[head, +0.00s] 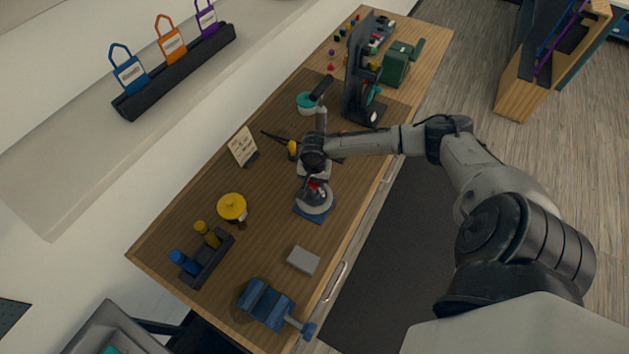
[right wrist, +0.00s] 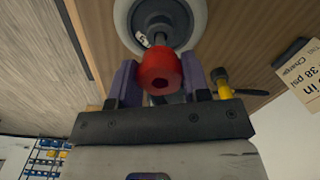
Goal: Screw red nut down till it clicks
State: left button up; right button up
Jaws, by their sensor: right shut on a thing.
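The red nut (right wrist: 160,72) sits between the two purple fingers of my right gripper (right wrist: 158,82) in the right wrist view. The gripper is shut on it. Beyond the nut is a round grey and white part (right wrist: 163,12), roughly in line with it. In the head view the right gripper (head: 315,178) points down over a round grey piece (head: 316,202) on a blue base (head: 306,213). Only a little red (head: 314,187) of the nut shows there; my wrist hides the rest. I cannot see how the nut sits on its thread. My left gripper is not in view.
On the wooden bench (head: 180,222) stand a note card (head: 243,146), a yellow-topped item (head: 232,207), a dark rack (head: 208,262), a grey block (head: 303,260) and a blue vise (head: 265,301). A dark upright stand (head: 358,85) rises behind my gripper.

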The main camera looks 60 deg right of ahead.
jog(key=shift+f, duration=0.35)
jog(key=shift+p, duration=0.45)
dwell(0.5)
dwell(0.7)
jog(key=shift+f+p, duration=0.25)
jog(key=shift+p, duration=0.15)
jog(key=shift+p, duration=0.6)
dwell(0.5)
jog(key=shift+f, duration=0.2)
dwell(0.4)
